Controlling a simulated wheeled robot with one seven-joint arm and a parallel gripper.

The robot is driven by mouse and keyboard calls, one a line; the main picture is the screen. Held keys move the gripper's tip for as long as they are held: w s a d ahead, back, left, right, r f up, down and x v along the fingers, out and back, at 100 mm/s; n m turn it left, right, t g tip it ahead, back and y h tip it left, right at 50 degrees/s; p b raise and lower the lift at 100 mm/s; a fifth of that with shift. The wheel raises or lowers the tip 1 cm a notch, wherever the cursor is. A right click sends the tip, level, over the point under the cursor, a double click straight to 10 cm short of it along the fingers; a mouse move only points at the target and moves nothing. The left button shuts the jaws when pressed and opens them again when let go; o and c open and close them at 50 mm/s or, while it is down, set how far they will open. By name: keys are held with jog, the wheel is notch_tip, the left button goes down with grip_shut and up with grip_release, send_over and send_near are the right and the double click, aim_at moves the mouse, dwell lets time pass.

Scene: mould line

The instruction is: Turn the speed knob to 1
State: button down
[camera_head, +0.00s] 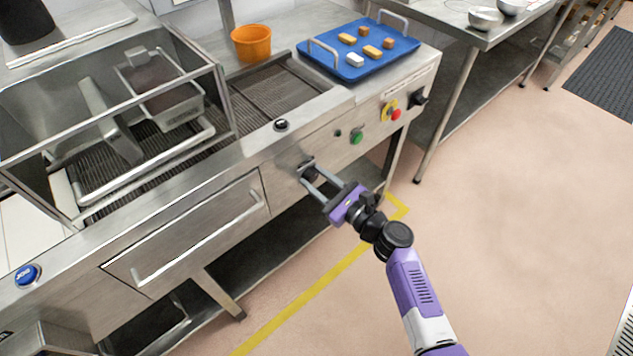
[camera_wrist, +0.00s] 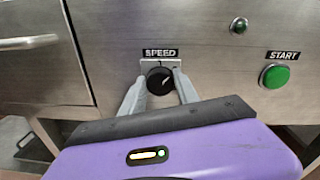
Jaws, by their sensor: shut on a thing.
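The speed knob (camera_wrist: 159,81) is a round black dial with a light pointer line, under a black SPEED label (camera_wrist: 160,53) on the steel front panel. In the wrist view its pointer leans to the upper right; the scale marks are too small to read. My gripper (camera_wrist: 158,86) has its two grey fingers on the left and right sides of the knob, shut on it. In the head view my gripper (camera_head: 305,172) reaches the front panel, and its fingers partly hide the knob.
A green START button (camera_wrist: 274,76) and a small green lamp (camera_wrist: 239,25) sit right of the knob. A red button (camera_head: 395,114) and black switch (camera_head: 419,97) are farther right. A drawer handle (camera_head: 200,240) is on the left. A blue tray (camera_head: 326,69) and orange tub (camera_head: 251,43) stand above.

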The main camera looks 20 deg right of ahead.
jog(key=n+b, duration=0.1)
jog(key=n, duration=0.1)
jog(key=n+b, duration=0.2)
jog(key=shift+a+f+n, duration=0.1)
jog(key=shift+f+n, duration=0.1)
jog(key=shift+n, duration=0.1)
jog(key=shift+r+n+b, duration=0.1)
jog(key=shift+n+b, duration=1.15)
jog(key=shift+n, duration=0.65)
jog(key=shift+s+a, duration=0.1)
jog(key=c, duration=0.9)
grip_release()
jog(key=shift+h, duration=0.4)
jog(key=v, duration=0.7)
jog(key=shift+s+d, duration=0.25)
jog(key=shift+s, duration=0.1)
